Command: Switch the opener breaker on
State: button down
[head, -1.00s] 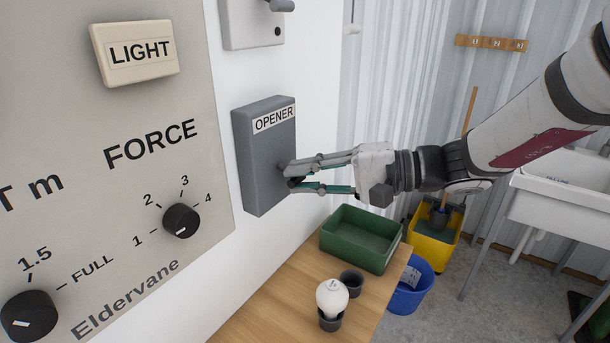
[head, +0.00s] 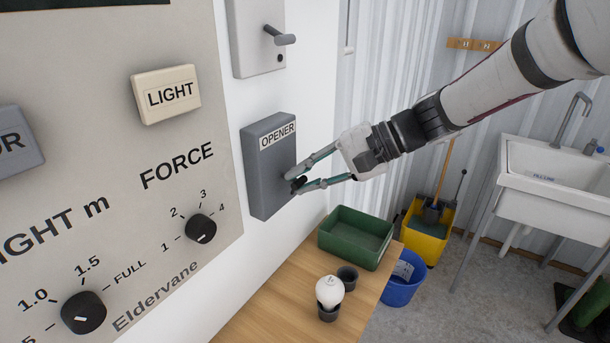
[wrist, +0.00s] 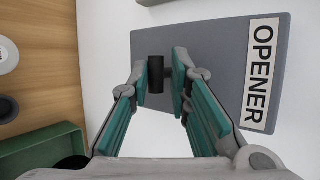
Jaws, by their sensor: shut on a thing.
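The opener breaker is a grey wall box (head: 262,185) with a white "OPENER" label (head: 278,136). A short black lever grip (wrist: 156,72) stands out from its face. My gripper (head: 297,181) is at the lower right part of the box face, its teal-padded fingers closed around the lever grip. In the wrist view the fingertips (wrist: 158,80) sit on both sides of the grip, which shows between them. The fingers partly hide the lever in the head view, so I cannot tell its exact setting.
A large control panel (head: 110,160) with knobs and a LIGHT button is at left. Another box with a lever (head: 258,60) is above. Below are a bench (head: 262,322), green bin (head: 345,250), white bulb in a cup (head: 329,290), blue bucket (head: 402,290) and sink (head: 545,200).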

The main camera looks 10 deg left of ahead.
jog(key=shift+a+r+m+g+h+p, duration=0.25)
jog(key=shift+r+h+p, duration=0.3)
jog(key=shift+h, duration=0.45)
jog(key=shift+a+r+m+g+h+p, duration=0.1)
jog(key=shift+r+m+g+h+p, duration=0.2)
jog(key=shift+h+p, duration=0.55)
jog(key=shift+a+r+h, duration=0.15)
jog(key=shift+h, duration=0.4)
jog(key=c, duration=1.6)
grip_release()
jog(key=shift+o, duration=0.2)
jog(key=shift+w, duration=0.1)
jog(key=shift+r, duration=0.1)
